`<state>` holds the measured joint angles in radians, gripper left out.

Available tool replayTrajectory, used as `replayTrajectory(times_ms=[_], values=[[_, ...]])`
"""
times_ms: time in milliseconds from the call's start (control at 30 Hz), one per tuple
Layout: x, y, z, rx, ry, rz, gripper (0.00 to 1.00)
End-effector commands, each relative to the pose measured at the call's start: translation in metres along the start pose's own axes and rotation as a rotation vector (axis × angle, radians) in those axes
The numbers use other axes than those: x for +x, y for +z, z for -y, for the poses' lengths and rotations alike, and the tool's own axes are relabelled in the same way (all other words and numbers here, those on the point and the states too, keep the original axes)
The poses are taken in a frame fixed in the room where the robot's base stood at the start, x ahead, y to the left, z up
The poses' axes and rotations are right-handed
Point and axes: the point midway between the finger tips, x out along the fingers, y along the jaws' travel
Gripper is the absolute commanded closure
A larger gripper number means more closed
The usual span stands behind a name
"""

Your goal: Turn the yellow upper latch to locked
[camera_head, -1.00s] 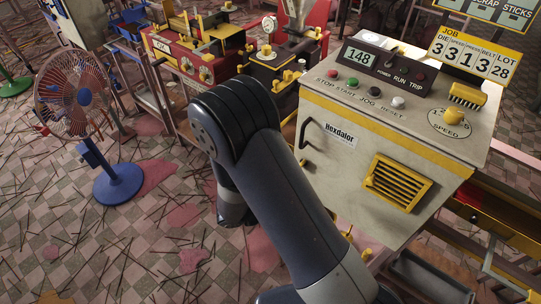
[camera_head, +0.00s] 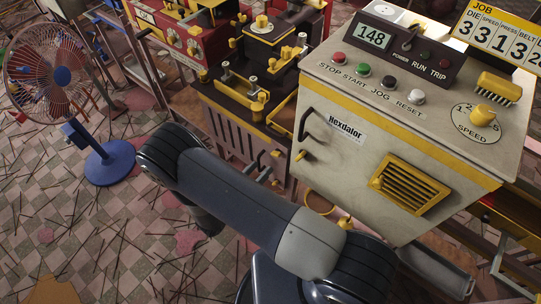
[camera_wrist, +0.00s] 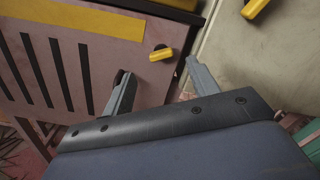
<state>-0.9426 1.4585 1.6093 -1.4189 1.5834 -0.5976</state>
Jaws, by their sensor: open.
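My gripper (camera_wrist: 158,69) is open and empty, its two grey fingers apart in the wrist view. A small yellow latch (camera_wrist: 161,53) on a pinkish slotted panel lies just beyond the gap between the fingertips; contact cannot be told. Another yellow latch (camera_wrist: 255,8) is at the upper right, on a beige panel, its top cut off by the frame. In the head view a small yellow latch (camera_head: 301,155) is on the left edge of the beige cabinet's front, below a black handle. I cannot tell which latch is the upper one. My arm hides most of my gripper there.
The beige control cabinet (camera_head: 340,165) stands at the right, with a yellow vent (camera_head: 409,185) on its front. A slotted pinkish machine cabinet (camera_head: 228,130) adjoins it at the left. A blue-based fan (camera_head: 108,165) stands at far left. Thin sticks litter the floor.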

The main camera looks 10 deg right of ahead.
Motion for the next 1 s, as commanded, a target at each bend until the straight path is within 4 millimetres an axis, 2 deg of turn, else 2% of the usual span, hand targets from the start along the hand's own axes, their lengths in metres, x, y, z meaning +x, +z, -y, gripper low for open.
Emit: replayTrajectory(times_ms=[33, 200, 400, 800, 1000], values=[[0.011, 0.0, 0.002, -0.001, -0.005, -0.003, 0.44], [0.038, 0.0, 0.002, -0.001, -0.004, -0.004, 0.44], [0.057, -0.001, 0.001, 0.0, -0.002, -0.003, 0.44], [0.063, -0.001, 0.001, 0.0, 0.0, -0.002, 0.44], [0.062, -0.001, 0.001, 0.0, 0.0, -0.002, 0.6]])
